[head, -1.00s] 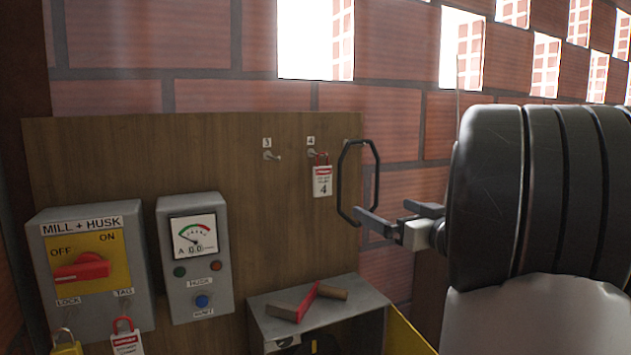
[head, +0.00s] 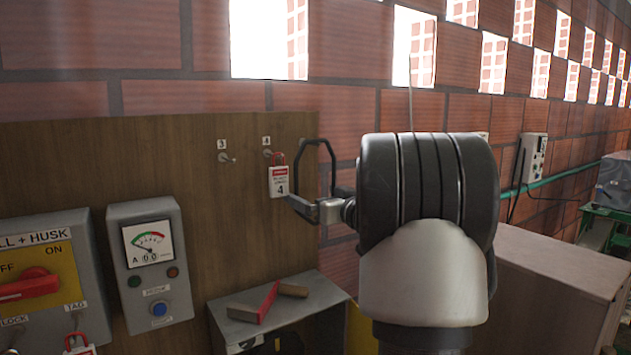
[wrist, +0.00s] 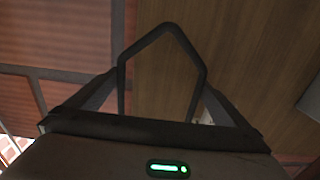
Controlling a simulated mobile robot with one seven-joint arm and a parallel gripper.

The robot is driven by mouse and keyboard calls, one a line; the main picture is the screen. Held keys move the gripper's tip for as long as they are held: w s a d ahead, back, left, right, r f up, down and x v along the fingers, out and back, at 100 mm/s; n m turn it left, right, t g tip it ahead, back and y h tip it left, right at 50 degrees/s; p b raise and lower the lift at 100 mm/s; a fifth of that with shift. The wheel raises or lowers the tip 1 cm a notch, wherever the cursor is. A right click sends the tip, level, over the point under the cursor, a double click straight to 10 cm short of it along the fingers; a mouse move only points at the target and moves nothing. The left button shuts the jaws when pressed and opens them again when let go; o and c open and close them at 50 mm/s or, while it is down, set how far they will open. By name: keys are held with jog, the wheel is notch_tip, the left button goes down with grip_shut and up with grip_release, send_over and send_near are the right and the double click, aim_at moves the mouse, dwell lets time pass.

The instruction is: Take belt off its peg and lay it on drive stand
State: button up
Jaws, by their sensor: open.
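A thin black loop, which looks like the belt (head: 331,155), stands upright in front of the wooden board's right edge. Its peg is not clear in the pictures. My gripper (head: 316,203) is open at the loop's lower part. In the wrist view the belt (wrist: 166,29) rises as an angular loop between the two spread fingers of my gripper (wrist: 160,95); its lower end is hidden by the gripper body. I cannot tell whether a finger touches it. A grey metal stand (head: 312,288), possibly the drive stand, is below the board, with a red-and-brown object (head: 268,300) on top.
Peg 3 (head: 227,158) is bare. A red padlock with tag 4 (head: 279,181) hangs close left of the belt. A meter box (head: 150,260) and a switch box (head: 40,275) are at left. A tan cabinet (head: 550,270) is at right.

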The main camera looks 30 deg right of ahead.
jog(key=shift+c, duration=0.4)
jog(key=c, duration=0.7)
